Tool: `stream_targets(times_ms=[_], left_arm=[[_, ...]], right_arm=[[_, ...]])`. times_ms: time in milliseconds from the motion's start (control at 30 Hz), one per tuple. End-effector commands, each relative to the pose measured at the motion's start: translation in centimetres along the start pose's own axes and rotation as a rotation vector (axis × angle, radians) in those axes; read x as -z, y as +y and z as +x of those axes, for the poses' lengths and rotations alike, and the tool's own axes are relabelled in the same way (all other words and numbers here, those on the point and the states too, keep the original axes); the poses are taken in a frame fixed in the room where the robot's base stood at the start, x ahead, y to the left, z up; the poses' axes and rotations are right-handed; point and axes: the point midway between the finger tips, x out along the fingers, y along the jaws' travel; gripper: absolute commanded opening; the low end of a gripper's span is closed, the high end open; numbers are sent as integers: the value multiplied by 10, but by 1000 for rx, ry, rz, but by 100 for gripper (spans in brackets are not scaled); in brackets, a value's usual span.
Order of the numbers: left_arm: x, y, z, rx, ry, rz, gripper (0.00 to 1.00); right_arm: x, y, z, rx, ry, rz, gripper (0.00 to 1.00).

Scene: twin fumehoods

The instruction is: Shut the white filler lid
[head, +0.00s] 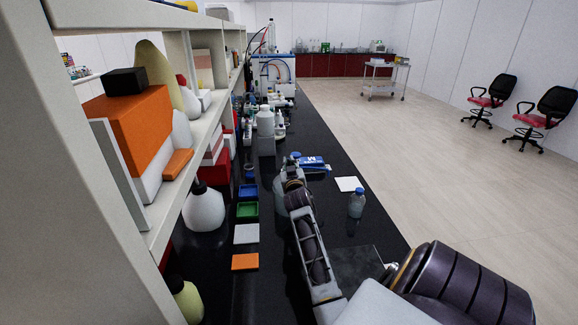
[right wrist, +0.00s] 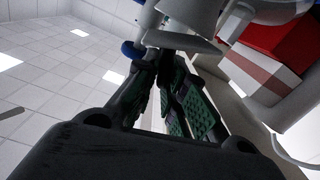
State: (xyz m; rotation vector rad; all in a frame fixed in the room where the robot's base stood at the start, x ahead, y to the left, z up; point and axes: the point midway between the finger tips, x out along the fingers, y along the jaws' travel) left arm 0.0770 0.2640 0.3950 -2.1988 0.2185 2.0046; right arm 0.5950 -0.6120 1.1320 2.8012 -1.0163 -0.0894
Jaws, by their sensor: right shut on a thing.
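My right gripper (head: 293,184) reaches over the black bench, in front of a large translucent bottle (head: 281,201) with a blue cap (head: 296,155). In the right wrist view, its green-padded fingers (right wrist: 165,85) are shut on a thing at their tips. A pale grey-white piece (right wrist: 190,14) and a blue ring-like part (right wrist: 131,52) show by the tips. I cannot tell whether the pale piece is the white filler lid. The fingers hide the point of contact. I cannot make out a lid clearly in the head view. My left gripper is not in view.
A blue box (head: 313,163) is just behind the gripper. Coloured trays, such as a green one (head: 248,210), line the left. A loaded shelf (head: 165,205) borders the bench.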

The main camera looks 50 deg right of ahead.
Motion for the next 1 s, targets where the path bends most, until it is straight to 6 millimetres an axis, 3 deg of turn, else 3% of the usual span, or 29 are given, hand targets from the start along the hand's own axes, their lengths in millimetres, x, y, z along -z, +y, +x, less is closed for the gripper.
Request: stream_targets(times_ms=[667,700,800,1000], left_arm=[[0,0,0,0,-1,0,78],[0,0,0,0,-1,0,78],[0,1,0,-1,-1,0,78],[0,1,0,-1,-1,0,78]], right_arm=[[-2,1,0,8,6,135,0],[-2,1,0,8,6,135,17],[-2,2,0,7,5,133,30],[-3,3,0,4,3,131,32]])
